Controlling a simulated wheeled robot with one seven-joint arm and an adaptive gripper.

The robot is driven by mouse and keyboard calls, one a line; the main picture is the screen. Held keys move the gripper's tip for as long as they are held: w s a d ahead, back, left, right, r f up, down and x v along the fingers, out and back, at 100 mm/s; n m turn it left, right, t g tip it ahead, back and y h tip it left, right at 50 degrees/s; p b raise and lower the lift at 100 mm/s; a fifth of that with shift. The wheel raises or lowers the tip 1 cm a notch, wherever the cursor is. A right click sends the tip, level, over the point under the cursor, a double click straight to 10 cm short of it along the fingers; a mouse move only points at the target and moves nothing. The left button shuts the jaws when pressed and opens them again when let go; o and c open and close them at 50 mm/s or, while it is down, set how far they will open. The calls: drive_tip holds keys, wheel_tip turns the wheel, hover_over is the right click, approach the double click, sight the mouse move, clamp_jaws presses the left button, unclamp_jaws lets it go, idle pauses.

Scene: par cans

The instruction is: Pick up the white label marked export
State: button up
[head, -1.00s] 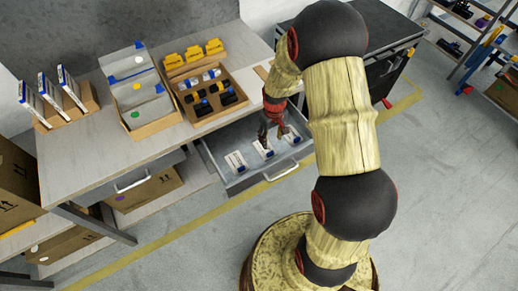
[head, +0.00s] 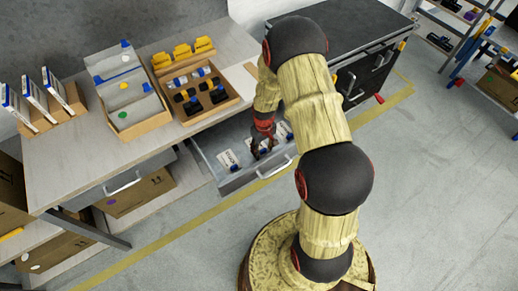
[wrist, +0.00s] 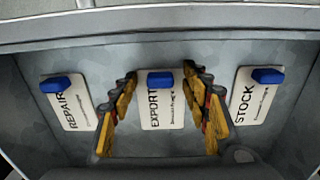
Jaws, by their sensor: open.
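The white label marked EXPORT (wrist: 162,112) lies in the middle of an open grey drawer, with a blue clip (wrist: 160,82) at one end. In the wrist view my gripper (wrist: 158,145) is open, with one yellow-and-black finger on each side of the export label. I cannot tell how far above the drawer floor the fingertips are. A label marked REPAIR (wrist: 72,110) lies to the left and one marked STOCK (wrist: 250,102) to the right, each with a blue clip. In the head view my gripper (head: 262,146) is down in the drawer and partly hides the export label.
The drawer's front wall (head: 262,178) and side walls stand close around the labels. The workbench (head: 75,150) above holds a compartment box (head: 205,112) and a divided file box (head: 140,122). A dark cabinet (head: 335,35) stands to the right.

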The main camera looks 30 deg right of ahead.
drive_tip(key=c, duration=0.9)
drive_tip(key=shift+r, duration=0.1)
